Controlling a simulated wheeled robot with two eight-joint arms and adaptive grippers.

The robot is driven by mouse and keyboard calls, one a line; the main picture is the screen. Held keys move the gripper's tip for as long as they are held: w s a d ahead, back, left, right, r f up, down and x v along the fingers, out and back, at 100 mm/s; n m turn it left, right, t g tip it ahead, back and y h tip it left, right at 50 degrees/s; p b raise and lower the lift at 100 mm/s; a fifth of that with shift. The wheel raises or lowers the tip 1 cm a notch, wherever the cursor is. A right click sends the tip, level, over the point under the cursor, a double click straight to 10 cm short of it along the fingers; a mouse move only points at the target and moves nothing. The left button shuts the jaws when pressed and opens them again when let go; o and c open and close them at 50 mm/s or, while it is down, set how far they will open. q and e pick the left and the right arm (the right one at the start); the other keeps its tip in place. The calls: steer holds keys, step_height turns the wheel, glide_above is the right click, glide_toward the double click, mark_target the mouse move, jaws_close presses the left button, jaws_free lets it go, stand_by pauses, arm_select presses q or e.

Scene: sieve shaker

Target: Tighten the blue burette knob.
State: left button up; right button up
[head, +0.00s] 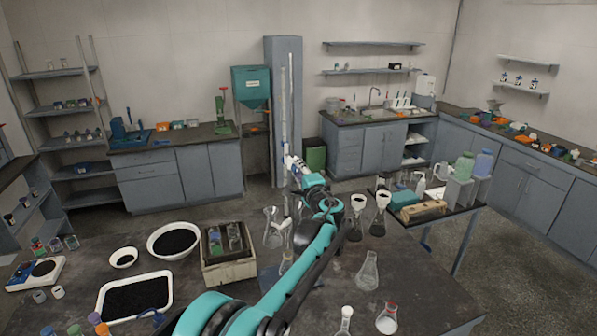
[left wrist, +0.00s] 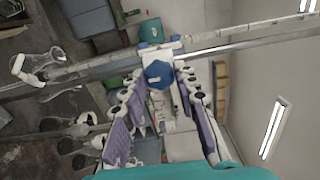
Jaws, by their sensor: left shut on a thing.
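The blue burette knob (left wrist: 158,74) shows in the left wrist view as a dark blue faceted knob on a white clamp. The clamp (left wrist: 160,55) sits on the long burette stand (left wrist: 235,49), which in the head view is a tall upright (head: 287,115). My left gripper (head: 295,168) reaches up to the clamp from the front. Its purple-padded fingers (left wrist: 161,80) lie on both sides of the knob and are shut on it. My right gripper is not in view.
The dark bench holds several glass flasks (head: 367,270), a wooden box (head: 228,262), a black-filled white tray (head: 135,297) and a bowl (head: 174,241). More flasks stand close to the right of my left arm. A side table (head: 440,213) stands at the right.

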arm_select(q)
steer(key=o, duration=1.1)
steer(key=shift+s+d, duration=0.1)
steer(key=v, duration=1.1)
steer(key=shift+s+d, duration=0.1)
steer(key=shift+s, duration=0.25)
